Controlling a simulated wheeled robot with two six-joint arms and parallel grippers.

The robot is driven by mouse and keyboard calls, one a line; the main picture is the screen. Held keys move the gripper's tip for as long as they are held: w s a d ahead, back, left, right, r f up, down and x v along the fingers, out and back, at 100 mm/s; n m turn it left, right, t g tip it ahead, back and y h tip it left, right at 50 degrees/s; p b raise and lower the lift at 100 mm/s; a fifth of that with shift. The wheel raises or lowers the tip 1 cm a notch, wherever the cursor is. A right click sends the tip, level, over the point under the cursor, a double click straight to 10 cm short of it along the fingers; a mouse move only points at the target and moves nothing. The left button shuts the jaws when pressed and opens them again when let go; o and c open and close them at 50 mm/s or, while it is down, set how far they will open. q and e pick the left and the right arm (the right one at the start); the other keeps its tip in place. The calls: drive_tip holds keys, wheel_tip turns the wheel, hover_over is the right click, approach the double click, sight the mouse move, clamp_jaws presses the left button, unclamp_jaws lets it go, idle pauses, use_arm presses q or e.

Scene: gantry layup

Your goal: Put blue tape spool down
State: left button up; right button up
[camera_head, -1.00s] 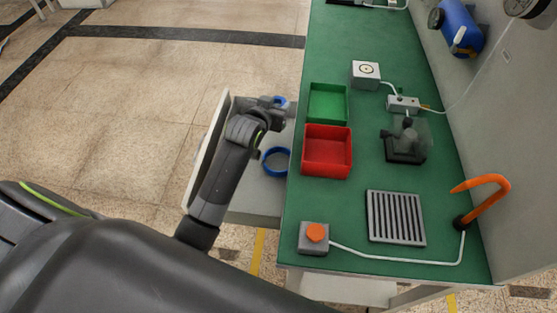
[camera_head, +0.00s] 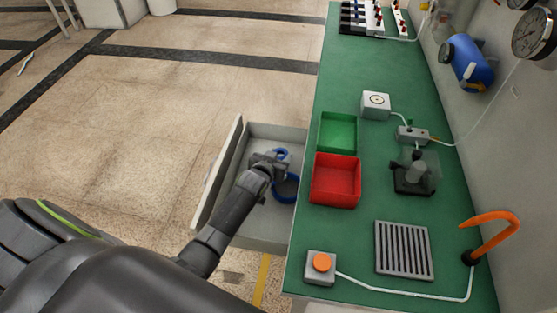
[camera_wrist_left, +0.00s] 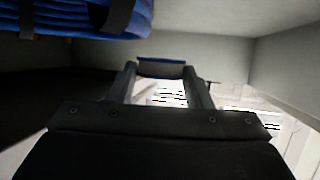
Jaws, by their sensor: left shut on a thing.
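The blue tape spool (camera_head: 282,153) shows as a small blue ring at my left gripper (camera_head: 277,160) in the head view. The gripper is shut on it, over or inside the open grey drawer (camera_head: 275,232) at the bench's left side. In the left wrist view the spool (camera_wrist_left: 160,68) shows edge-on between the fingertips, dark with a blue rim. Whether it touches the drawer floor I cannot tell. My right gripper is not in view.
A blue coil (camera_head: 287,189) lies in the drawer close to the gripper; in the left wrist view it has dark straps (camera_wrist_left: 110,15). A red bin (camera_head: 336,198) and a green bin (camera_head: 338,147) stand on the green bench beside the drawer.

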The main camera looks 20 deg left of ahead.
use_arm(q)
drive_tip(key=shift+f, duration=0.75)
drive_tip(key=shift+f+b, duration=0.45)
drive_tip(key=shift+f, duration=0.1)
drive_tip(key=o, duration=1)
drive_tip(key=shift+s+f, duration=0.1)
drive_tip(key=shift+c, duration=0.2)
